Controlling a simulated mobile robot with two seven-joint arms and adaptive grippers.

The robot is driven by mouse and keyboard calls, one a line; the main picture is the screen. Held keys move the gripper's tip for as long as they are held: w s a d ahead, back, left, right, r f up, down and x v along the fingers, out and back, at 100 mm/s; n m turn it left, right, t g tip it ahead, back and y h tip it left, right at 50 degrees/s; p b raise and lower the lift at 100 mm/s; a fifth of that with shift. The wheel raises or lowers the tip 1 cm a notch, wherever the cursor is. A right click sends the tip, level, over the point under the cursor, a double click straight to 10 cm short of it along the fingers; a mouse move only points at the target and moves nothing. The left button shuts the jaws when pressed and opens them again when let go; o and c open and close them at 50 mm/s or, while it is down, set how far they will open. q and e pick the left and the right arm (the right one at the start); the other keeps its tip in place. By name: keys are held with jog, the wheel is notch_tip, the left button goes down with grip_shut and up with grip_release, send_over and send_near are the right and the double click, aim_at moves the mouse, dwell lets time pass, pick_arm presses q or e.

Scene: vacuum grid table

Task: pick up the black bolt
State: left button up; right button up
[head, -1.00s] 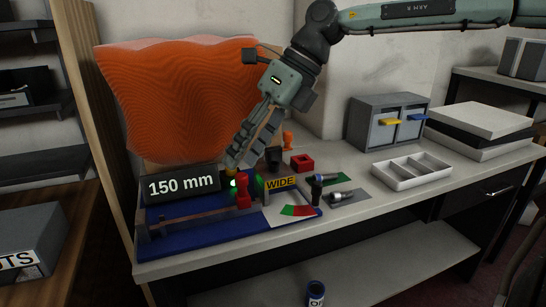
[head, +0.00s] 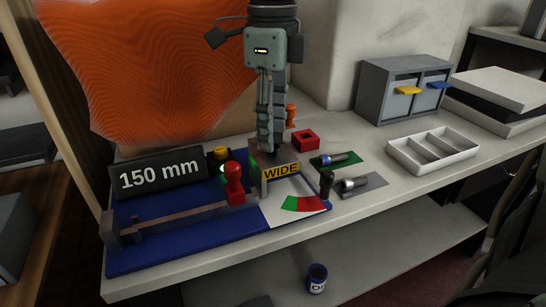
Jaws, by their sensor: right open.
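A small dark upright piece (head: 326,184), which looks like the black bolt, stands at the front right of the gauge board, beside the grey mat. My right gripper (head: 270,151) points down behind the yellow WIDE label (head: 281,171), to the left of and behind that dark piece. It is open, its long fingers close together in this view. I cannot make out anything between its fingertips. A silver bolt with a blue band (head: 332,159) lies on a green mat, and another silver bolt (head: 352,184) lies on a grey mat. My left gripper is not in view.
The blue gauge board (head: 170,250) carries a 150 mm display (head: 160,174) and a red knob (head: 234,180). A red square block (head: 306,140), white divided tray (head: 432,150) and grey drawer cabinet (head: 385,92) stand farther right. Bare table lies before the tray.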

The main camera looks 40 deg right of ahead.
notch_tip(320, 180, down, 3)
jog(key=shift+r, duration=0.15)
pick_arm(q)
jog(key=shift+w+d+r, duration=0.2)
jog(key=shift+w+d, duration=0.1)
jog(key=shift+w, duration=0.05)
pick_arm(e)
grip_shut()
jog(key=shift+r, duration=0.1)
